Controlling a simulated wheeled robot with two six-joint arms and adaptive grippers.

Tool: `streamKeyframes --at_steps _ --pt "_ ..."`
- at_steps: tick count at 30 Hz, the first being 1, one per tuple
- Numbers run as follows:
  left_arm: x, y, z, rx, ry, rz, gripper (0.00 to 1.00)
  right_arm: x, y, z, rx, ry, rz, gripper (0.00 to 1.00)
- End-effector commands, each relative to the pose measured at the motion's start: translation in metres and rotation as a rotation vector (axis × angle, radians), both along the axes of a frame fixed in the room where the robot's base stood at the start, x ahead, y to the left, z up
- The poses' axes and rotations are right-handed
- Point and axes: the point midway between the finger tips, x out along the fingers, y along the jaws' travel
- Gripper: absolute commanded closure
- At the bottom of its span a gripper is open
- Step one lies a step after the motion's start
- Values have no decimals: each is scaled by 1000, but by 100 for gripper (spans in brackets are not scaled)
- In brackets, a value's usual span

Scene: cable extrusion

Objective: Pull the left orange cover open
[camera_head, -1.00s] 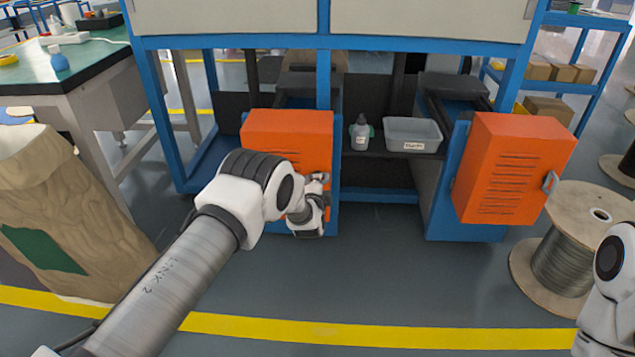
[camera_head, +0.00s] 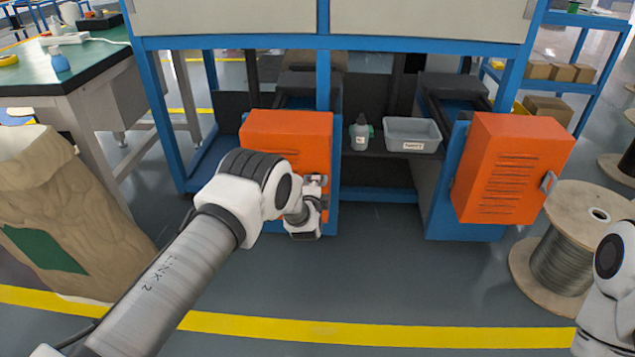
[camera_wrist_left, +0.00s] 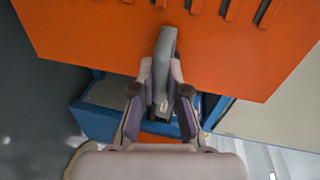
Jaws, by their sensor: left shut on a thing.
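The left orange cover (camera_head: 288,132) is a box-shaped door on the blue machine frame, and my left arm hides its lower part in the head view. In the left wrist view the orange cover (camera_wrist_left: 100,40) fills the top, with slots along its upper edge. A grey handle (camera_wrist_left: 166,55) stands out from its lower edge. My left gripper (camera_wrist_left: 161,88) is shut on this handle, with one finger on each side. In the head view my left gripper (camera_head: 316,190) is at the cover's right edge. Only part of my right arm shows at the right edge; its gripper is out of view.
A second orange cover (camera_head: 510,165) with a handle is on the right. A shelf between them holds a bottle (camera_head: 361,132) and a grey bin (camera_head: 412,134). A cable spool (camera_head: 565,250) stands at right, a brown sack-like object (camera_head: 60,210) at left. The front floor is clear.

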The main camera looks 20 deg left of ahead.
Motion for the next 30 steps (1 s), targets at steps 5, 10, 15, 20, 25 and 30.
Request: streamKeyframes --at_steps 5,10,15,20,25,30 --pt "-32 21 9 -1 9 -107 100 0 0 41 0 -1 0 60" --pt "-71 49 8 -9 9 -192 100 0 0 70 0 -1 0 60" --pt "-94 71 4 -8 5 -193 100 0 0 82 0 -1 0 60" --pt "-99 76 0 -7 3 -194 100 0 0 82 0 0 0 60" --pt "-98 76 0 -7 4 -194 100 0 0 81 0 0 0 60" --pt "-98 76 0 -7 5 -194 61 0 0 81 0 0 0 60"
